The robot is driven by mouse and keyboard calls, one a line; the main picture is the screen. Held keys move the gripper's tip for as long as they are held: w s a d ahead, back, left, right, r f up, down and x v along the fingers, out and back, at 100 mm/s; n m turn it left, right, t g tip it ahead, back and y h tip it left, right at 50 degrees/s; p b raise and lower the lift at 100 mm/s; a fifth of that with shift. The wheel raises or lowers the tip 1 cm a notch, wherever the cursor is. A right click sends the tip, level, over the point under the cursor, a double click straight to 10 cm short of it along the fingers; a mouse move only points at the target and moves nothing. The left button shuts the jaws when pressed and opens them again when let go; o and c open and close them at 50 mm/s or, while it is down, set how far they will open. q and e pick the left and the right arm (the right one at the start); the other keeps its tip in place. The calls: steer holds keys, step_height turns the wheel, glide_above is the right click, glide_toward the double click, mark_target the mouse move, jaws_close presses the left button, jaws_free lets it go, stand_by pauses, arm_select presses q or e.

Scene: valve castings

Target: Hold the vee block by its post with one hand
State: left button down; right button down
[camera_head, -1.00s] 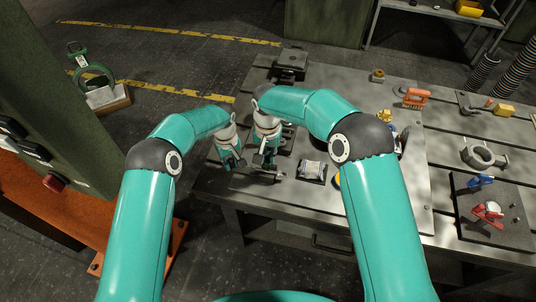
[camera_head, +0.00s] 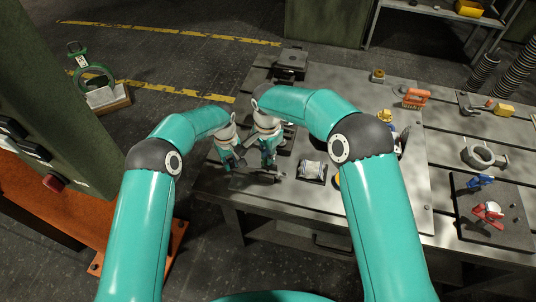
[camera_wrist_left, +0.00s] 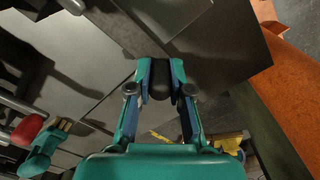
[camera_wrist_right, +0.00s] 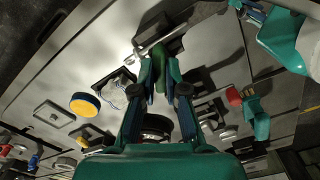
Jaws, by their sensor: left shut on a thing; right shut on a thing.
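My left gripper (camera_head: 232,162) is above the near left part of the table. In the left wrist view its fingers (camera_wrist_left: 160,90) are shut on a dark rounded piece (camera_wrist_left: 160,78); I cannot tell whether this is the vee block's post. My right gripper (camera_head: 268,160) is close beside it on the right. In the right wrist view its fingers (camera_wrist_right: 164,72) are shut on a green handle (camera_wrist_right: 161,54), with a metal shaft beyond the fingertips. The vee block itself I cannot make out clearly; the hands hide much of that area.
A dark plate bearing a silvery part (camera_head: 312,171) lies just right of the grippers. A dark block (camera_head: 292,60) stands at the table's back left.

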arm_select(q)
steer(key=shift+d, duration=0.15)
arm_select(e)
steer(key=shift+a, duration=0.15)
steer(key=c, duration=1.4)
jaws_free()
steer(key=shift+o, duration=1)
steer(key=shift+r, duration=0.1)
step_height(320, 180, up, 12)
arm_select(q)
steer(key=c, duration=1)
jaws_free()
